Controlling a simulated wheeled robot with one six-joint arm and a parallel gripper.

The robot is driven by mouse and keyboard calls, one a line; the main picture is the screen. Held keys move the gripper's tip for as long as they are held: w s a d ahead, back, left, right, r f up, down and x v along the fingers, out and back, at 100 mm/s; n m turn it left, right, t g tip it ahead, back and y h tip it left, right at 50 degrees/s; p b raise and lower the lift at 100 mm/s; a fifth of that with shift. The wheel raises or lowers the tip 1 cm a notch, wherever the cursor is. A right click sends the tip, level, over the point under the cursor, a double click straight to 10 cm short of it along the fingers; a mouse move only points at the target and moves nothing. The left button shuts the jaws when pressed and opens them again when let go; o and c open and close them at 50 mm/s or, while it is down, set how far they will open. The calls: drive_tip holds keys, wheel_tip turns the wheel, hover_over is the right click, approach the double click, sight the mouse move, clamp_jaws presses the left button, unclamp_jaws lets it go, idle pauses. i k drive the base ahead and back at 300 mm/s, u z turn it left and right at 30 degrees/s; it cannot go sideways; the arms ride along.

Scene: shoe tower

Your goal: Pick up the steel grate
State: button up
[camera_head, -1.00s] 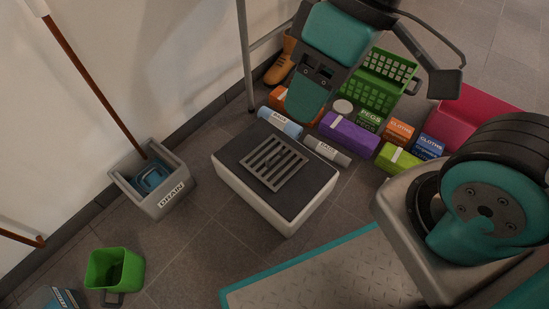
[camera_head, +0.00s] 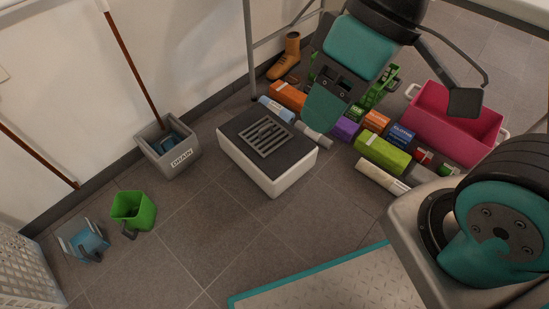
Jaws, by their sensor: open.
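My gripper (camera_head: 395,108) is open and empty at the upper right. Its teal-tipped finger is on the left and its dark pad on the right, spread wide. It appears above and right of the grate in the picture, apart from it. The grate is in full view.
A grey bin marked DRAIN (camera_head: 168,158) stands left by the wall, with a green bucket (camera_head: 134,210) and a blue dustpan (camera_head: 84,243) nearer. Coloured packages (camera_head: 381,152), a pink crate (camera_head: 452,122) and a metal stand leg (camera_head: 250,60) lie behind and right. Floor left of the box is clear.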

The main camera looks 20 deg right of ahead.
sight(263, 128)
drive_tip(key=u, duration=0.5)
drive_tip(key=i, duration=0.9)
drive_tip(key=z, duration=1.25)
